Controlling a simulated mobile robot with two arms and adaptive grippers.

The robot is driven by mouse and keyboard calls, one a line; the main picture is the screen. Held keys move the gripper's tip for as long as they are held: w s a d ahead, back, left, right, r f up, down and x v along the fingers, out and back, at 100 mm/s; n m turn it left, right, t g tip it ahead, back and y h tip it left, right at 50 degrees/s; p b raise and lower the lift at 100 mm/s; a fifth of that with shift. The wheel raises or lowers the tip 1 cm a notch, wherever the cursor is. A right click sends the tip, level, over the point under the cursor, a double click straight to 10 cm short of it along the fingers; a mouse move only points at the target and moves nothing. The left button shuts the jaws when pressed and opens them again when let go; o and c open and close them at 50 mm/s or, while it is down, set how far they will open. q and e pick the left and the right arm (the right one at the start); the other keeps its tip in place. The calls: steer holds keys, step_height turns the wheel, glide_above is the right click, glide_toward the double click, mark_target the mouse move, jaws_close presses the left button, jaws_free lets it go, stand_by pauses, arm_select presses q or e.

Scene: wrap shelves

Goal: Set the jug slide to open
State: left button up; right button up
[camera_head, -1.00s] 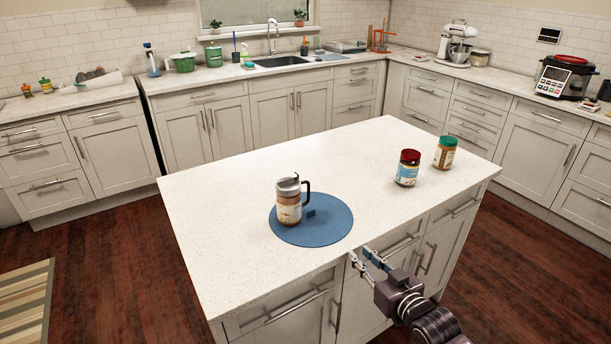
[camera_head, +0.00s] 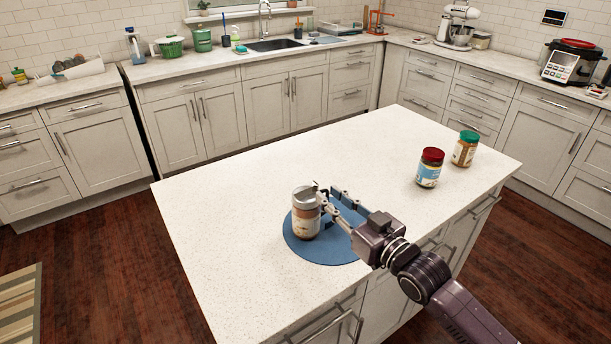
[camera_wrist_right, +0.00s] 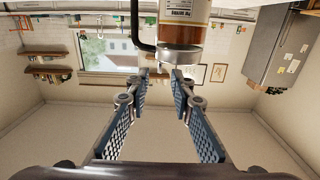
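The jug (camera_head: 306,220) stands upright on a round blue mat (camera_head: 318,253) on the island. It is a clear container with brown contents, a label and a grey lid (camera_head: 306,196). My right gripper (camera_head: 333,203) is just right of the jug at lid height, overlapping its black handle in the head view. In the right wrist view, which is upside down, the jug (camera_wrist_right: 185,32) hangs at the top with its handle at left. There the gripper (camera_wrist_right: 162,78) is open, nothing between its fingers. The slide cannot be made out clearly. My left gripper is not in view.
A red-lidded jar (camera_head: 429,168) and a green-lidded jar (camera_head: 465,149) stand on the island (camera_head: 240,200) to the right, clear of the arm. The countertop left of and behind the jug is free.

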mark_target(318, 185)
steer(key=shift+w+a+r, duration=0.15)
steer(key=shift+w, duration=0.05)
steer(key=p+x, duration=0.1)
steer(key=x, duration=0.4)
steer(key=shift+w, duration=0.1)
steer(key=shift+w+a, duration=0.2)
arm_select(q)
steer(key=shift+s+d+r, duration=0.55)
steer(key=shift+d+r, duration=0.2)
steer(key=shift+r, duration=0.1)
arm_select(e)
steer(key=shift+w+a, duration=0.1)
steer(key=shift+w, duration=0.05)
steer(key=shift+c, duration=0.5)
steer(key=c, duration=0.5)
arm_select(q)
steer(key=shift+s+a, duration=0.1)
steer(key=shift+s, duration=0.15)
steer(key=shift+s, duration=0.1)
